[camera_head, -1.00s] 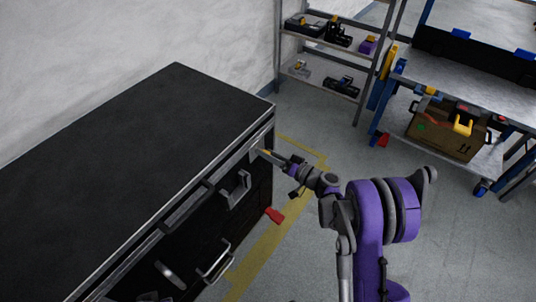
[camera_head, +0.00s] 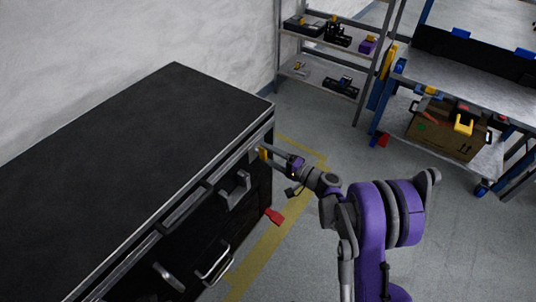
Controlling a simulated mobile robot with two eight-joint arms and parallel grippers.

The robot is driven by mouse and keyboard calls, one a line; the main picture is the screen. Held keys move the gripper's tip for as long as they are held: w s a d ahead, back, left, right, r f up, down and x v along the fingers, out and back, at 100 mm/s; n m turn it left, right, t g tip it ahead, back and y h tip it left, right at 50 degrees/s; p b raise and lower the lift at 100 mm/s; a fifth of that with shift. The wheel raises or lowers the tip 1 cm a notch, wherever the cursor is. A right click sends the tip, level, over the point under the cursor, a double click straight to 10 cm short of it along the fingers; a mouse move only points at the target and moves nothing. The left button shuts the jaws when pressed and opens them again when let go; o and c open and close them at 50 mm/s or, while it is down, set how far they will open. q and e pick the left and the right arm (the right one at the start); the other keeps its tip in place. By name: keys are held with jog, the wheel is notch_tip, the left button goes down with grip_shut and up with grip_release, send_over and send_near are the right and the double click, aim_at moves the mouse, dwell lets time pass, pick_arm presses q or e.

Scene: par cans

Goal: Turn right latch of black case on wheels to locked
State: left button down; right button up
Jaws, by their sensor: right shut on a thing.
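The black case on wheels (camera_head: 150,150) fills the left side, with a flat dark top and a silver metal edge. My right gripper (camera_head: 265,153) is at the upper right end of the case's front, just below the lid edge. It is shut on the right latch, which is mostly hidden by the fingers; a small yellow part shows there, and I cannot tell whether it belongs to latch or finger. The latch's exact angle cannot be read. My left gripper is not in view.
A silver-framed fitting (camera_head: 236,190) and a handle (camera_head: 216,262) are on the case front. A red pedal (camera_head: 274,216) sticks out low at its right end. Shelves (camera_head: 330,45) and a blue-legged workbench (camera_head: 470,85) with a brown box (camera_head: 447,130) stand behind. Floor at right is clear.

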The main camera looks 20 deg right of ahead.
jog(key=shift+m, duration=0.3)
dwell(0.4)
jog(key=o, duration=1.2)
jog(key=p+v, duration=0.1)
jog(key=v, duration=1)
